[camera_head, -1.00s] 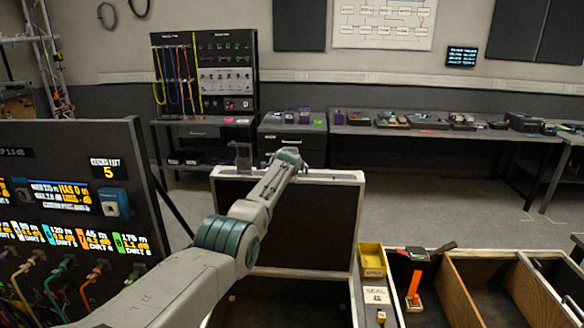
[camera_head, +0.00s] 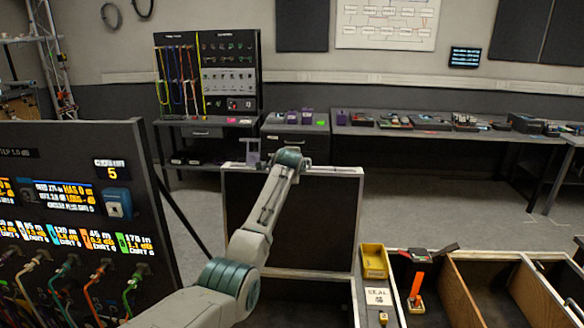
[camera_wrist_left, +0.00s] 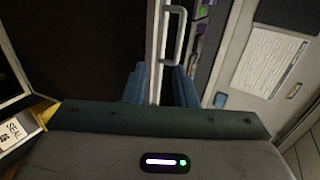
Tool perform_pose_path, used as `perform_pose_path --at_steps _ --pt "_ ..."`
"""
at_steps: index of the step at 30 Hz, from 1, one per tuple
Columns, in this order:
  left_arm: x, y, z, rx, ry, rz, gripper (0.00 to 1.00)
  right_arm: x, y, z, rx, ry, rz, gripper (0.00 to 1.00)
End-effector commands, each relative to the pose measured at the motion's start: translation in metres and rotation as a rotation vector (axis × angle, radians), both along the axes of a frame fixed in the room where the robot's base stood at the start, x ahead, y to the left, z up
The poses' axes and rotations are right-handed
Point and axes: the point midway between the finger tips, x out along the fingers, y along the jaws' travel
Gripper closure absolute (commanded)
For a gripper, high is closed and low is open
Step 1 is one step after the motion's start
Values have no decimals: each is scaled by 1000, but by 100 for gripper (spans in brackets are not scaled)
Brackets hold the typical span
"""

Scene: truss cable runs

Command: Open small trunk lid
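The small trunk's lid (camera_head: 325,215) stands raised, nearly upright, at the middle of the head view, its dark inner face in a pale frame. The open trunk body (camera_head: 300,295) is below it, partly hidden by my left arm. A grey handle (camera_head: 253,152) sticks up from the lid's top edge; it also shows in the left wrist view (camera_wrist_left: 180,38). My left gripper (camera_wrist_left: 160,88) is at that edge, its blue fingers on either side of the pale rim, with a gap beside one finger. My right gripper is out of view.
A patch panel (camera_head: 75,215) with cables stands close on the left. A yellow bin (camera_head: 373,261) and a label card (camera_head: 379,296) sit right of the trunk, beside an open divided case (camera_head: 480,290). Floor behind the lid is clear up to the back benches (camera_head: 410,135).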

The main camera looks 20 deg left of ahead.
Motion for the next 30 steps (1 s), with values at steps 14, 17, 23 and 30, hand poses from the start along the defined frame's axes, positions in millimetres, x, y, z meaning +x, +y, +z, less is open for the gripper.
perform_pose_path --at_steps 14,17,23,30 --pt "-46 -11 23 0 -1 -1 75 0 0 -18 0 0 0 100" --pt "-50 -12 26 -1 1 -1 75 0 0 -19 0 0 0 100" --pt "-53 -13 29 0 0 -1 75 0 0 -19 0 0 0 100" --pt "-54 -12 24 -5 4 2 95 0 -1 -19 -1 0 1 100"
